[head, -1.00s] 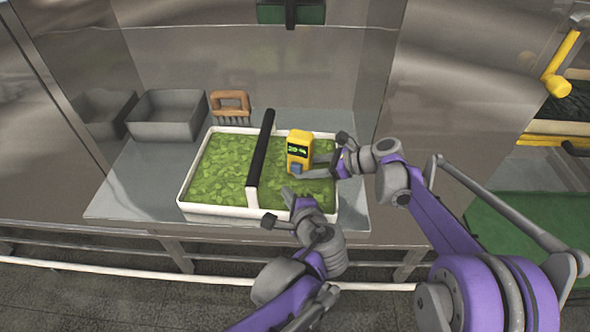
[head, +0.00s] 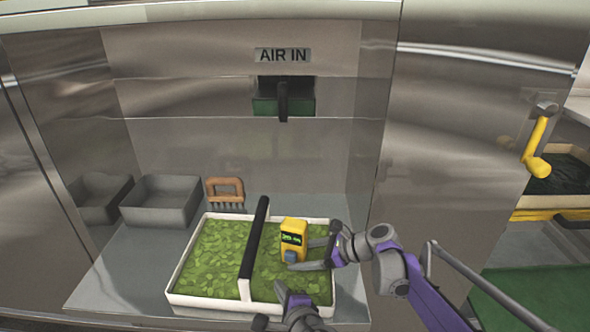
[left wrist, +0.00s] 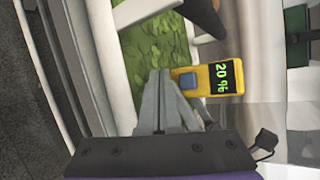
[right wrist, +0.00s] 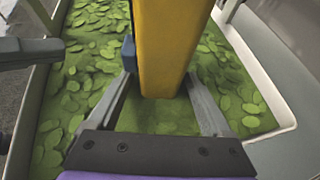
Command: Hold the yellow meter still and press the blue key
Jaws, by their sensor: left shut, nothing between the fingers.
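The yellow meter (head: 294,227) stands upright in the tray of green leaves (head: 218,298), right of the tray's black handle bar.
Two grey bins (head: 160,202) and a wooden-handled brush (head: 225,190) stand behind the tray on the steel shelf. A yellow crank (head: 537,150) is at the right.

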